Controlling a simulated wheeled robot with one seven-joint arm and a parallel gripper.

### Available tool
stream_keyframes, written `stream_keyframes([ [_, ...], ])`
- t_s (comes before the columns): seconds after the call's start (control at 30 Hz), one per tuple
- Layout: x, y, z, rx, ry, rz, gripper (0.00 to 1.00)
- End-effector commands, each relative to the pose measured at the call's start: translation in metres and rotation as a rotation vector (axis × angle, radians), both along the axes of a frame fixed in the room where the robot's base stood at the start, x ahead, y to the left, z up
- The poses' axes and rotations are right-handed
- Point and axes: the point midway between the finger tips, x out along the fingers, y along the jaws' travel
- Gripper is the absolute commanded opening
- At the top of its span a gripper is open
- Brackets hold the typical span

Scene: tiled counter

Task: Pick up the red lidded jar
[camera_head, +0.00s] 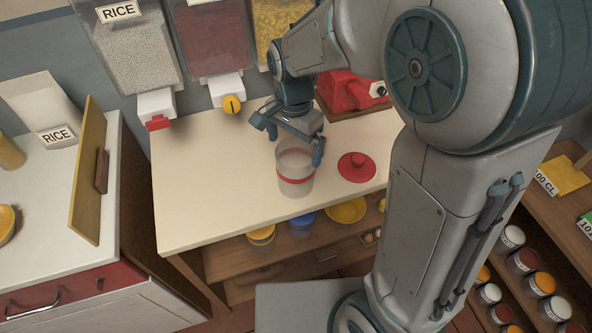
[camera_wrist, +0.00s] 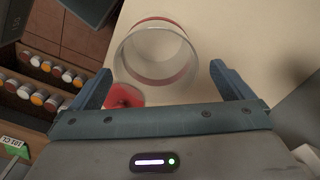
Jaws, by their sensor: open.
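A clear jar with a red band (camera_head: 295,174) stands upright and uncovered on the cream counter (camera_head: 210,195). A red lid with a knob (camera_head: 357,167) lies on the counter to the right of the jar, apart from it. My gripper (camera_head: 292,143) is open above the jar's rear side, with a finger on either side. In the wrist view the jar's open mouth (camera_wrist: 157,52) shows ahead of my open fingers, slightly left of the middle between them. The lid (camera_wrist: 125,96) shows there beside the left finger. I cannot tell whether a finger touches the jar.
Dispensers of rice (camera_head: 135,50) and other dry goods hang on the wall behind. A red device (camera_head: 347,92) stands at the counter's back right. Yellow and blue containers (camera_head: 301,222) sit on the shelf below. The counter's left part is clear.

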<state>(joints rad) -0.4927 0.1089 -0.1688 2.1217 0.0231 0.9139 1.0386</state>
Motion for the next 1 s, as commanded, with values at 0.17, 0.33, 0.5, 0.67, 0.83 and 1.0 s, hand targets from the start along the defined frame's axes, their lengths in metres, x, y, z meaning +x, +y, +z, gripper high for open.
stream_keyframes([
  [0.17, 0.000, 0.000, -0.018, 0.000, 0.000, 0.001, 1.00],
  [0.33, -0.002, -0.002, -0.033, -0.002, 0.003, 0.001, 1.00],
  [0.5, -0.003, -0.004, -0.060, -0.001, 0.002, 0.002, 1.00],
  [0.67, -0.003, -0.004, -0.072, -0.001, 0.001, 0.002, 1.00],
  [0.83, -0.002, -0.004, -0.072, 0.001, -0.001, 0.002, 1.00],
  [1.0, -0.002, -0.004, -0.072, 0.001, -0.001, 0.002, 0.67],
])
